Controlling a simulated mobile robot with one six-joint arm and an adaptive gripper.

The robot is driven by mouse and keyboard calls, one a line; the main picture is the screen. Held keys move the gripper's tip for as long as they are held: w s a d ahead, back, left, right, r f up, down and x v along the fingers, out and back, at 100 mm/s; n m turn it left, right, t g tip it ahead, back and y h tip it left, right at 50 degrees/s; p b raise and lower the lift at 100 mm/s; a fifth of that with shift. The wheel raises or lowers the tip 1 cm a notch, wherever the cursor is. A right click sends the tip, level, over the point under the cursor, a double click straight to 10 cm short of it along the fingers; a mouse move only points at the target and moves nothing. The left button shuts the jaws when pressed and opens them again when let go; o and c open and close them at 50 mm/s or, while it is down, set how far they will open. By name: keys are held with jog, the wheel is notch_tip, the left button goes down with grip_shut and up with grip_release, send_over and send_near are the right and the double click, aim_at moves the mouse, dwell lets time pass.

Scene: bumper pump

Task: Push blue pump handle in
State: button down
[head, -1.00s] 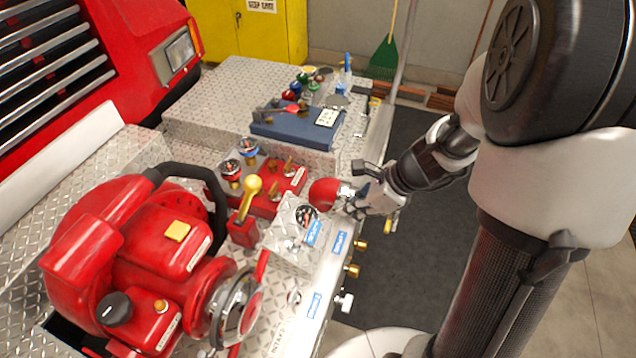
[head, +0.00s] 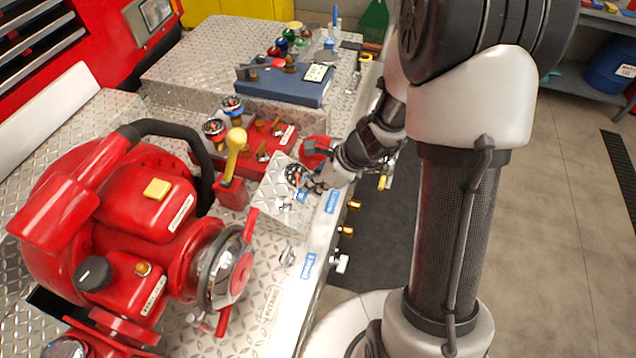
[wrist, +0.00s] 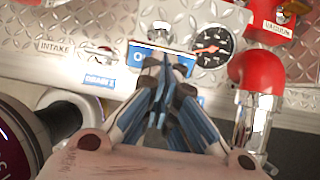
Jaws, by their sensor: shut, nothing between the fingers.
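In the wrist view, a blue plate with white lettering (wrist: 145,55), partly covered by my fingers, lies on the metal panel beside the pressure gauge (wrist: 211,48). A chrome knob (wrist: 161,30) sits just above it. I cannot tell whether the blue plate belongs to the pump handle; no other clear blue handle shows. My gripper (wrist: 172,62) is shut and empty, its fingertips in front of the plate; contact cannot be told. In the head view, my gripper (head: 311,187) is by the gauge box (head: 275,212), right of the gauge (head: 296,175).
A red pump (head: 125,210) with a hand wheel stands at left. A yellow lever (head: 235,150) rises between it and the gauge box. A red elbow pipe (wrist: 257,75) is close to my gripper's right. Brass valves (head: 345,231) stick out from the front edge.

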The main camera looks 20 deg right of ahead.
aim_at(301, 194)
jog(key=b+x, duration=0.5)
jog(key=x, duration=0.2)
jog(key=shift+a+f+b, duration=0.15)
jog(key=shift+f+b, duration=0.25)
jog(key=shift+r, duration=0.1)
jog(key=shift+d+r+p, duration=0.2)
jog(key=shift+r+p, duration=0.35)
jog(key=shift+p, duration=0.2)
jog(key=p+v, duration=0.6)
jog(key=v, duration=0.7)
jog(key=shift+s, duration=0.1)
